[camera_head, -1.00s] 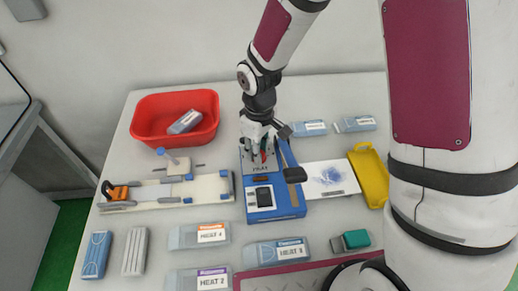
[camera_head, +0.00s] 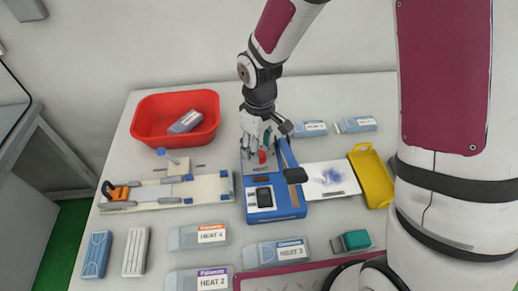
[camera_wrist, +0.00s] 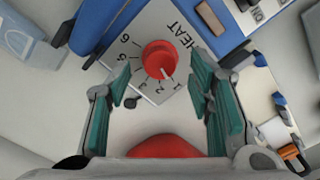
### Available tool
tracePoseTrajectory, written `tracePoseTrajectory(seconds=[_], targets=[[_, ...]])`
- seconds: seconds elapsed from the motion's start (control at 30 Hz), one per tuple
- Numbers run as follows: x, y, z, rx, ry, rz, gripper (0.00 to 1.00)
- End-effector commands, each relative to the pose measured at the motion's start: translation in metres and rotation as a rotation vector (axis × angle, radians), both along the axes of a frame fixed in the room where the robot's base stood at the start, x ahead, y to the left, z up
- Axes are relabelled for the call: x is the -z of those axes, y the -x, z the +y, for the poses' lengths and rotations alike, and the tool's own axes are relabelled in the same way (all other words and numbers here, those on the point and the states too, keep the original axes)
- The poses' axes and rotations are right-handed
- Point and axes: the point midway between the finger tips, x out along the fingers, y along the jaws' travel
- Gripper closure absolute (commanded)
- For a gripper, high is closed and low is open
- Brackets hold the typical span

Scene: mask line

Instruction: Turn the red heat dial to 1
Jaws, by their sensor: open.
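The red heat dial (camera_wrist: 160,59) sits on a pale plate (camera_wrist: 124,55) marked HEAT, with numbers around the dial. A small pale mark on the dial points down and slightly right in the wrist view, toward the low-number end near the 1; I cannot tell whether it lines up exactly. In the head view the dial (camera_head: 262,157) shows below my fingers on the blue laminator-like machine (camera_head: 285,208). My gripper (camera_head: 258,138) is open above it. In the wrist view my gripper (camera_wrist: 150,80) has its teal fingers wide apart on both sides of the dial, touching nothing visible.
A black lever (camera_head: 295,175) sticks out at the machine's right side. A red bin (camera_head: 150,110) stands at back left, a wooden jig (camera_head: 150,193) at left, a yellow tray (camera_head: 372,180) at right. Several labelled blue-grey boxes, such as HEAT 3 (camera_head: 277,252), lie in front.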

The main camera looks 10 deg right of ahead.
Motion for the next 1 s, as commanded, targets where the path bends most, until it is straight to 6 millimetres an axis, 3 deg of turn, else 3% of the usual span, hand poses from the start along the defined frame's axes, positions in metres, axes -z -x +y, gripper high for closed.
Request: tracePoseTrajectory(seconds=[0.3,0.5,1.0], targets=[[-0.065,-0.001,0.0,-0.001,-0.002,-0.006,0.52],[-0.093,-0.001,0.0,-0.002,-0.001,-0.004,0.52],[-0.102,0.0,0.001,-0.002,-0.001,-0.001,0.52]])
